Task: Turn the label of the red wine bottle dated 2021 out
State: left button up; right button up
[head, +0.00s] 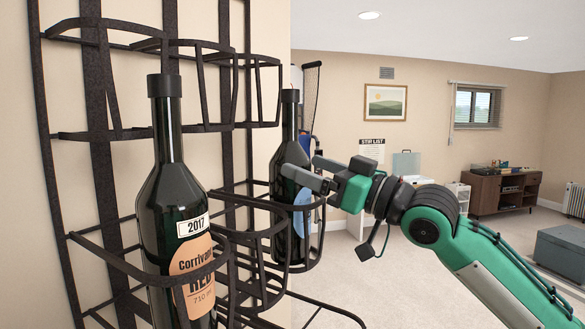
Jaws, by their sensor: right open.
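A dark wine bottle (169,190) stands upright in the black wire rack at the near left; its orange label reads "Corrivan... RED" under a white tag dated 2017. A second dark bottle (290,108) stands upright in a rack ring farther back. Part of a bluish label (302,212) shows on its right side; no date can be read on it. No tag reading 2021 shows. My right gripper (300,166) is open at the shoulder of the second bottle, its fingers pointing left and overlapping it in the view; contact cannot be told. My left gripper is out of view.
The black wire rack (98,135) is fixed to the beige wall, with several empty rings above and between the bottles. A wooden cabinet (499,187) and a grey chest (562,252) stand far off at right. The carpet between is clear.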

jog(key=s+d, duration=0.3)
jog(key=d, duration=0.3)
jog(key=shift+s+d+b, duration=0.2)
jog(key=shift+s+b, duration=0.05)
jog(key=shift+b, duration=0.05)
